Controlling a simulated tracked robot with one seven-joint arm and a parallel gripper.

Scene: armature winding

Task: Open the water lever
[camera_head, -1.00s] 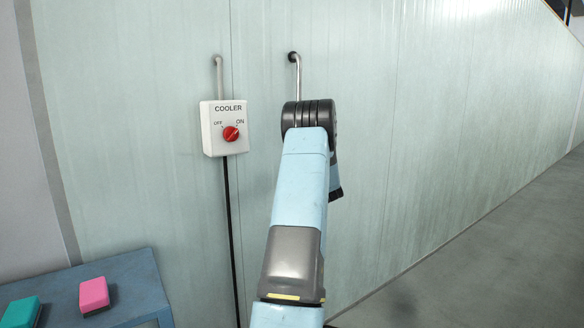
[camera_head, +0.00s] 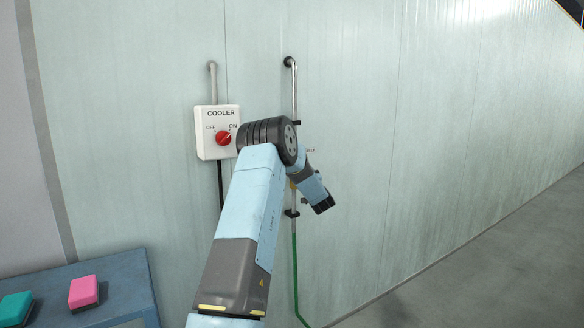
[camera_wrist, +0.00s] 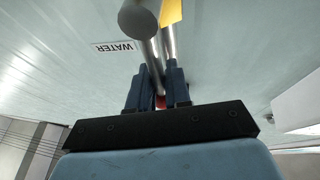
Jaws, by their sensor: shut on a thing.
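A WATER label (camera_wrist: 113,47) is on the wall in the wrist view, upside down, beside metal pipes. My gripper (camera_wrist: 158,92) has its dark blue fingers close together around a part with a little red showing between them, which I take to be the water lever (camera_wrist: 160,102). The fingers hide most of it. A yellow part (camera_wrist: 171,12) shows by the pipe. In the head view the wall pipe (camera_head: 294,90) runs down behind my arm to a green hose (camera_head: 295,265). My arm hides the lever and the fingers' hold there.
A white COOLER box (camera_head: 217,148) with a red knob turned toward ON is on the wall just left of my arm. A blue table (camera_head: 120,285) with a pink block (camera_head: 83,291) and a teal block (camera_head: 14,308) stands at lower left. The wall and floor to the right are clear.

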